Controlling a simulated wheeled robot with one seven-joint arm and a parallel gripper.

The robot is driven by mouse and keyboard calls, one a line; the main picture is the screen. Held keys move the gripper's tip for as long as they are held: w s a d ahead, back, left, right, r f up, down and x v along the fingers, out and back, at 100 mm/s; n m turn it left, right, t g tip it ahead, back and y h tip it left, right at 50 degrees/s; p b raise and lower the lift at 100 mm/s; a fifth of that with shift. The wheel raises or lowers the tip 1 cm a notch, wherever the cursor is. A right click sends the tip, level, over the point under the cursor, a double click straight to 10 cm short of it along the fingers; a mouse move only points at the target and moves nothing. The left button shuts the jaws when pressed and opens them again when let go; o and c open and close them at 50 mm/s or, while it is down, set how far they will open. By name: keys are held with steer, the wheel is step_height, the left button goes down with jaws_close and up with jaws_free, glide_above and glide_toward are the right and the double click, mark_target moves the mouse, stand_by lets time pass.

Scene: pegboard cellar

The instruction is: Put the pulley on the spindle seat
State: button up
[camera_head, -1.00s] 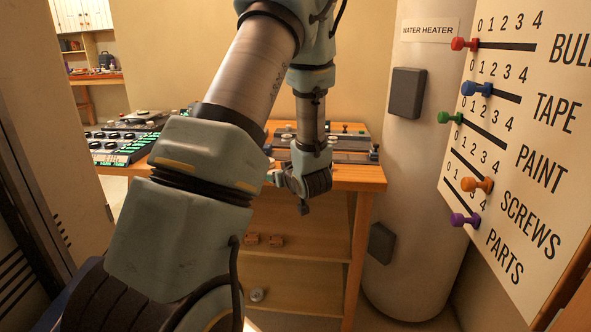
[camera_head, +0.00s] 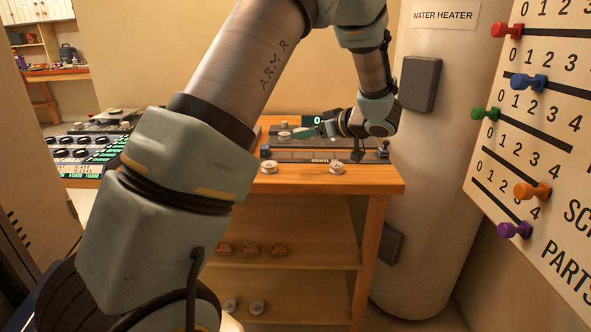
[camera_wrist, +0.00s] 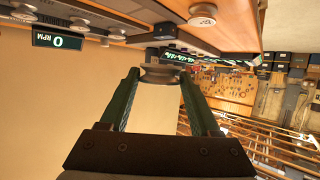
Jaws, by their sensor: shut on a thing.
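My gripper (camera_head: 308,132) is over the grey machine (camera_head: 355,143) on the wooden bench, with its green fingers pointing left. In the wrist view my gripper (camera_wrist: 157,78) is shut on a pale, round pulley (camera_wrist: 160,74), held between the fingertips. The held pulley shows small at the fingertips in the head view (camera_head: 284,134). I cannot tell from these frames which part is the spindle seat, or whether the pulley touches anything below it.
Two pale round parts (camera_head: 336,167) (camera_head: 268,167) are at the bench's front edge. An RPM display (camera_wrist: 60,41) reads 0. The water heater (camera_head: 430,150) stands close right of the bench, beside a pegged board (camera_head: 560,200). A keyed console (camera_head: 85,150) is left.

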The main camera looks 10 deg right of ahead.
mark_target(307, 173)
steer(key=shift+f, duration=0.1)
steer(key=shift+f+p, duration=0.85)
steer(key=shift+f, duration=3.9)
steer(key=shift+f, duration=0.15)
steer(key=o, duration=1.4)
steer(key=shift+f+b, duration=0.2)
steer(key=shift+b, duration=0.5)
